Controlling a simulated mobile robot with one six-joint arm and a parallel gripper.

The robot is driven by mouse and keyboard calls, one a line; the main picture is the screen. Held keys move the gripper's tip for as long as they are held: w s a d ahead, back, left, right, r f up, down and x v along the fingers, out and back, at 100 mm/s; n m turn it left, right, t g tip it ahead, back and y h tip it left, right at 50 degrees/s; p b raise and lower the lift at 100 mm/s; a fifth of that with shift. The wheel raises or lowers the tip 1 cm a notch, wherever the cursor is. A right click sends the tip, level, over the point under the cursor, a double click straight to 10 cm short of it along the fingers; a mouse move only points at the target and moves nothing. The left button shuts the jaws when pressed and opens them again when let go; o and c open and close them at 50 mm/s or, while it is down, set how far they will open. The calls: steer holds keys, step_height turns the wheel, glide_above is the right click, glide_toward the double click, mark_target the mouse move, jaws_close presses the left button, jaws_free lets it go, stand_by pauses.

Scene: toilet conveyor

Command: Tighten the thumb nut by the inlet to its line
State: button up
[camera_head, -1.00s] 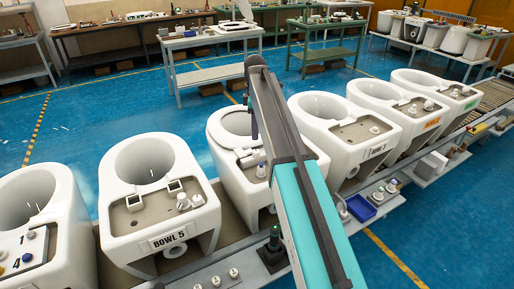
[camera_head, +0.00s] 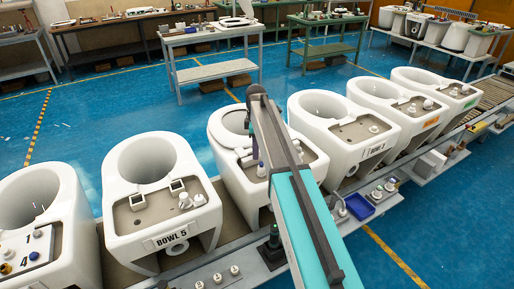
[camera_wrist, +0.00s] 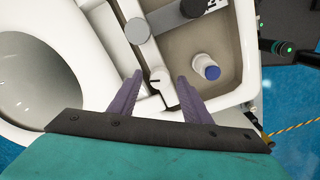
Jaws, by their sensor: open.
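My gripper (camera_wrist: 160,92) is open in the wrist view, with its two purple fingers apart. A small white part with a dark line (camera_wrist: 159,80), seemingly the thumb nut, lies between and just beyond the fingertips; I cannot tell whether they touch it. A grey round knob (camera_wrist: 138,31) is above the nut. In the head view a purple finger (camera_head: 254,150) shows over the rear deck of the middle toilet bowl (camera_head: 240,190); my arm hides much of that deck.
A blue tray (camera_head: 359,207) sits on the near ledge. In the wrist view the deck's raised rim (camera_wrist: 247,60) runs close to the right.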

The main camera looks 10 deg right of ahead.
steer(key=c, duration=0.9)
steer(key=shift+d, duration=0.15)
steer(key=shift+c, duration=0.7)
